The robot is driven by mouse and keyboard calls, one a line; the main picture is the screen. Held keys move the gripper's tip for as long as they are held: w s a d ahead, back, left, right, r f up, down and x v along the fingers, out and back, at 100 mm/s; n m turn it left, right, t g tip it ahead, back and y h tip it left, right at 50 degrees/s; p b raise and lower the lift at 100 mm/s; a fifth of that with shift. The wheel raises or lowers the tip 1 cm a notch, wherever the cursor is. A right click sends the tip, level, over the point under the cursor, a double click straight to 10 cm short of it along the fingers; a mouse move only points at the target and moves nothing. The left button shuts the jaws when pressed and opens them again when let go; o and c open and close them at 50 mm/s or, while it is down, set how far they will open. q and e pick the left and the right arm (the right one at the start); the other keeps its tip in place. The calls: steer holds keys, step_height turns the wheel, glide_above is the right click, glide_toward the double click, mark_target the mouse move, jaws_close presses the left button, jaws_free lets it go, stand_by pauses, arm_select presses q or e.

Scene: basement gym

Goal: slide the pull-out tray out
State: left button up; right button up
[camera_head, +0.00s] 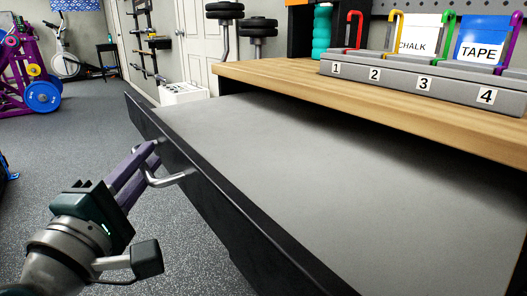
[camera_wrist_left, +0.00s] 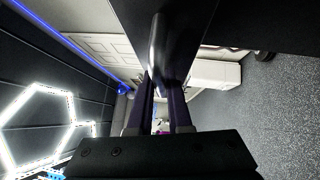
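The pull-out tray (camera_head: 300,165) is a wide grey surface with a black front edge, and it extends well out from under the wooden worktop. A silver bar handle (camera_head: 165,181) is on its front; the handle also shows in the left wrist view (camera_wrist_left: 157,48). My left gripper (camera_head: 147,160) is at this handle, its purple fingers on either side of the bar and apparently closed on it. The fingers partly hide the bar. The tray top looks empty. My right gripper is in neither view.
The wooden worktop (camera_head: 290,82) above the tray carries a grey numbered rack (camera_head: 400,85), a chalk box (camera_head: 415,34), a blue tape box (camera_head: 483,42) and a teal bottle (camera_head: 322,30). The speckled floor (camera_head: 60,140) left of the tray is clear.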

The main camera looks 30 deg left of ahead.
arm_select(q)
steer(key=o, duration=0.4)
steer(key=shift+s, duration=0.1)
steer(key=v, duration=0.9)
steer(key=shift+s+d, duration=0.2)
steer(key=shift+s, duration=0.15)
